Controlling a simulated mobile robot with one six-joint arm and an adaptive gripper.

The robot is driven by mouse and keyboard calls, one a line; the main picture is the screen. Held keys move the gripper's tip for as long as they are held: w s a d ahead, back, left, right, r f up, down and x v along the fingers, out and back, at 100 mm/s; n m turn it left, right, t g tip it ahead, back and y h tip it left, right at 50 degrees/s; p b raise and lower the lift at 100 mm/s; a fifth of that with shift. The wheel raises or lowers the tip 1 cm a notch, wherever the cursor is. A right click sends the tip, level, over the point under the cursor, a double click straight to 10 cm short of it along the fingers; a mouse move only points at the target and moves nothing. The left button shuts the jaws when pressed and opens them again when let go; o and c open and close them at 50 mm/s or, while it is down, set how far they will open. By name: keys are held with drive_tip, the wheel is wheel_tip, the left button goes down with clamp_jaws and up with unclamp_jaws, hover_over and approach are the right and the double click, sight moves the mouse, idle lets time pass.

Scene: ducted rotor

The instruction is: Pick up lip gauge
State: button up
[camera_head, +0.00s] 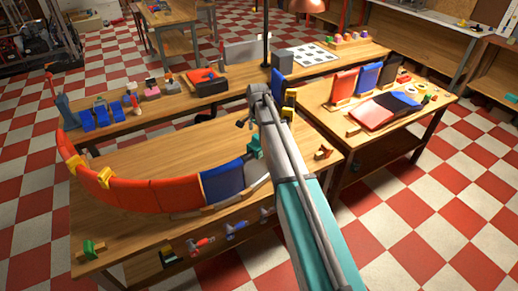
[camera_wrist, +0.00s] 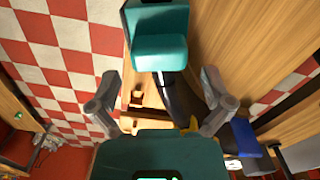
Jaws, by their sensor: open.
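My gripper (camera_wrist: 160,82) is open in the wrist view, its two grey fingers wide apart with nothing clasped between them. Beyond the fingers is a teal block (camera_wrist: 160,50) with a dark cylinder below it; I cannot tell whether it is part of my arm. A small wooden piece with an orange part (camera_wrist: 137,98) shows past the left finger. I cannot tell for certain which piece is the lip gauge. In the head view, a small wood-and-red piece (camera_head: 324,153) lies at the bench's right end, and a green-and-wood piece (camera_head: 90,248) at its front left corner.
A curved row of red and blue panels (camera_head: 150,194) with yellow clips spans the front bench (camera_head: 150,153). Several small tools hang along its front edge. A back bench (camera_head: 180,105) holds blue blocks, and a right table (camera_head: 425,120) holds coloured panels. A lamp post rises behind my arm.

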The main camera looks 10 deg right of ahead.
drive_tip(key=shift+f+b, duration=1)
drive_tip(key=shift+f, duration=0.35)
drive_tip(key=c, duration=1.1)
drive_tip(key=shift+r, duration=0.15)
drive_tip(key=shift+r+p, duration=1)
drive_tip(key=shift+p, duration=0.1)
drive_tip(key=s+r+p, duration=1)
drive_tip(key=s, duration=0.4)
drive_tip(key=shift+r+p, duration=0.4)
drive_tip(key=shift+r, duration=0.2)
